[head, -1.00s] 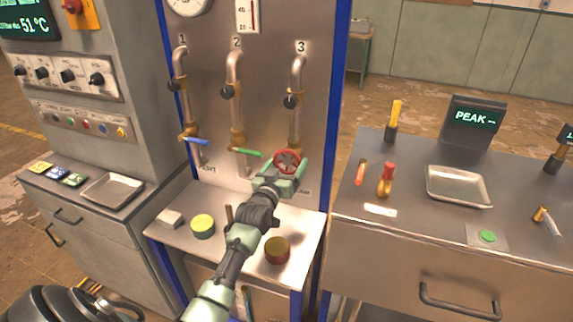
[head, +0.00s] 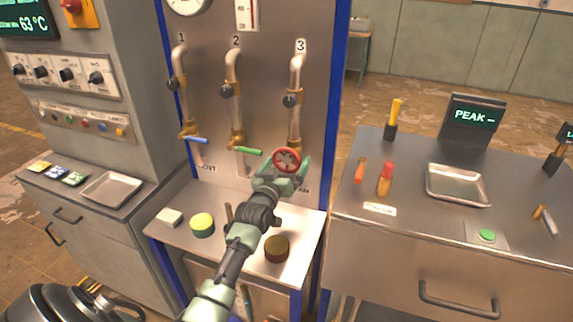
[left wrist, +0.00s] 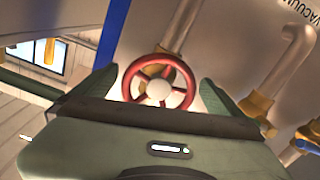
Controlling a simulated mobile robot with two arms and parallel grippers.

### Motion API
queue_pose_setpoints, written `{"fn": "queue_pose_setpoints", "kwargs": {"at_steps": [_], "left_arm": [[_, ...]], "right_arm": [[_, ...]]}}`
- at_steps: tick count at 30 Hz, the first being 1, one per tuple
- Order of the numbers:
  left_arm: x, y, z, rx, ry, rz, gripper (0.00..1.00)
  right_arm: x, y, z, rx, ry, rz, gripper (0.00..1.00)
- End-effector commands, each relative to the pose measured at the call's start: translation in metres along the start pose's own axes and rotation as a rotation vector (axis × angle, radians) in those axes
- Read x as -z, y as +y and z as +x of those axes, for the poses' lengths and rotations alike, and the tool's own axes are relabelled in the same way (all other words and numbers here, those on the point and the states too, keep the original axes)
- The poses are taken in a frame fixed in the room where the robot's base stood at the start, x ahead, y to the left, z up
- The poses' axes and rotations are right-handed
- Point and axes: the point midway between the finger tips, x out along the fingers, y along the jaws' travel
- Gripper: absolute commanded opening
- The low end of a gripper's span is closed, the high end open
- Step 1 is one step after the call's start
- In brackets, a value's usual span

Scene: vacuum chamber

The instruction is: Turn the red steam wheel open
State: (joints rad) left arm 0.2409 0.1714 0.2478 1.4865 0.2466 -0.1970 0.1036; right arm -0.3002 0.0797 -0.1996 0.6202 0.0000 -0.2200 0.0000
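The red steam wheel (head: 287,160) sits on the lower end of pipe 3, on the steel panel. My left gripper (head: 284,174) is just in front of and below it. In the left wrist view the red wheel (left wrist: 160,84) has a pale hub and shows between the two green fingers of my left gripper (left wrist: 160,88). The fingers stand wide apart, one on each side of the wheel. Whether they touch its rim I cannot tell. My right gripper is not in view.
A blue lever (head: 194,140) and a green lever (head: 246,151) are on pipes 1 and 2. A yellow-topped round item (head: 202,224) and a dark red round item (head: 277,248) stand on the shelf below. A bench with a metal tray (head: 457,186) is at right.

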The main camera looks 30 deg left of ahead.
Motion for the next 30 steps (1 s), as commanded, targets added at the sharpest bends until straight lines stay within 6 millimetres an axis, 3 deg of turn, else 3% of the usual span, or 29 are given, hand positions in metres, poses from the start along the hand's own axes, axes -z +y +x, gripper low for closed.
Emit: {"fn": "queue_pose_setpoints", "kwargs": {"at_steps": [5, 18, 30], "left_arm": [[0.000, 0.000, -0.007, -0.001, 0.003, 0.001, 1.00], [-0.002, -0.001, -0.069, 0.000, 0.000, 0.000, 1.00], [0.000, 0.000, -0.078, 0.000, -0.001, -0.001, 1.00]], "right_arm": [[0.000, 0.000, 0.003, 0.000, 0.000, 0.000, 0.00], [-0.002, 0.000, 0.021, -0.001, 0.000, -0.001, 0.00], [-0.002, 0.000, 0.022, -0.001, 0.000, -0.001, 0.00]]}}
